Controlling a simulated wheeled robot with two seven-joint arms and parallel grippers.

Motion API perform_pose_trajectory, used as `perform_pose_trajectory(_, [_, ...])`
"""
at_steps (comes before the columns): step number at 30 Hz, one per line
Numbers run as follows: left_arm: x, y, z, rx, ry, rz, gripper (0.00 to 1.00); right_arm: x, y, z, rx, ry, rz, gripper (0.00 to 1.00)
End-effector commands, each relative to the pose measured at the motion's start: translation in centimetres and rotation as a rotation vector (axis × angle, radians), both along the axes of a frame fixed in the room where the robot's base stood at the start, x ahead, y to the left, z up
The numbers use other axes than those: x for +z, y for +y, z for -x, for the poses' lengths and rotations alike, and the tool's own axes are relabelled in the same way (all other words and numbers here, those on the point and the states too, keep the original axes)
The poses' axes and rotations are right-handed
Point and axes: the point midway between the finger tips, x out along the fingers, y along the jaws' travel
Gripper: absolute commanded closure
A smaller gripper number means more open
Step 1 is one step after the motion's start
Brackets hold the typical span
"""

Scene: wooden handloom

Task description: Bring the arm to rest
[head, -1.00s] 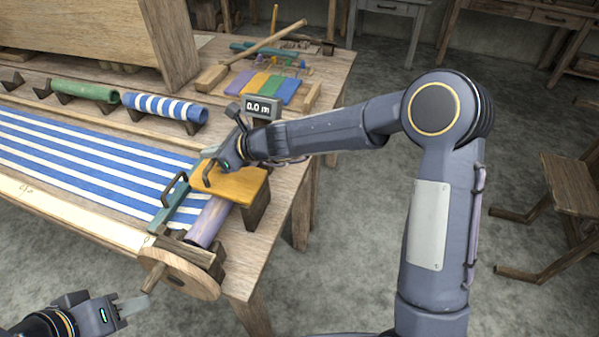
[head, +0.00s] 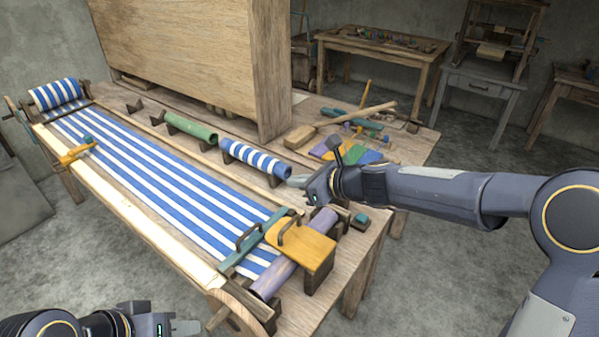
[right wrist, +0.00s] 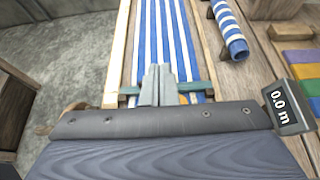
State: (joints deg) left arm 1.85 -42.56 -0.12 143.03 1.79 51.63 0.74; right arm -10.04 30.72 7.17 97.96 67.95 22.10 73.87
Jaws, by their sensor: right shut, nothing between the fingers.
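My right gripper (head: 300,182) reaches in from the right in the head view. It is shut and empty, in the air above the loom table, near the end of a blue-and-white roll (head: 254,158) and above the yellow wooden block (head: 303,246). In the right wrist view its closed fingers (right wrist: 158,86) lie over the striped cloth (right wrist: 160,40). My left gripper (head: 186,327) is low at the bottom left of the head view, apart from the loom's front edge; its finger opening is unclear.
The striped cloth runs along the loom to a roll (head: 56,94) at the far left. A green roll (head: 191,127), a mallet (head: 340,122) and a wooden panel (head: 190,50) stand behind. A 0.0 m counter (right wrist: 283,104) shows beside my right gripper.

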Motion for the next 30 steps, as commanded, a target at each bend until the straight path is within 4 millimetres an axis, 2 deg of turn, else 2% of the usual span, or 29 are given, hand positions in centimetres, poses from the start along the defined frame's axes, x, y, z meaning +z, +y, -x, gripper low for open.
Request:
perform_pose_trajectory(7, [0.2, 0.0, 0.0, 0.0, 0.0, 0.0, 0.64, 1.1, -0.6, 0.4, 0.009, -0.02, 0.014, 1.0])
perform_pose_trajectory(11, [0.2, 0.0, 0.0, 0.0, 0.0, 0.0, 0.64, 3.0, -3.0, 2.7, 0.095, -0.162, 0.123, 1.0])
perform_pose_trajectory(14, [0.2, 0.0, 0.0, 0.0, 0.0, 0.0, 0.64, 4.7, -6.4, 6.5, 0.228, -0.356, 0.297, 1.0])
perform_pose_trajectory(15, [0.2, 0.0, 0.0, 0.0, 0.0, 0.0, 0.64, 5.1, -7.9, 8.5, 0.294, -0.442, 0.382, 1.0])
perform_pose_trajectory(19, [0.2, 0.0, 0.0, 0.0, 0.0, 0.0, 0.64, 5.1, -12.6, 15.2, 0.518, -0.689, 0.669, 1.0])
perform_pose_trajectory(24, [0.2, 0.0, 0.0, 0.0, 0.0, 0.0, 0.64, 2.6, -17.8, 23.9, 0.839, -0.921, 1.028, 1.0])
perform_pose_trajectory(27, [0.2, 0.0, 0.0, 0.0, 0.0, 0.0, 0.64, 0.6, -20.0, 27.9, 1.02, -0.999, 1.194, 1.0])
perform_pose_trajectory(30, [0.2, 0.0, 0.0, 0.0, 0.0, 0.0, 0.64, -1.1, -21.6, 30.7, 1.163, -1.039, 1.306, 1.0])
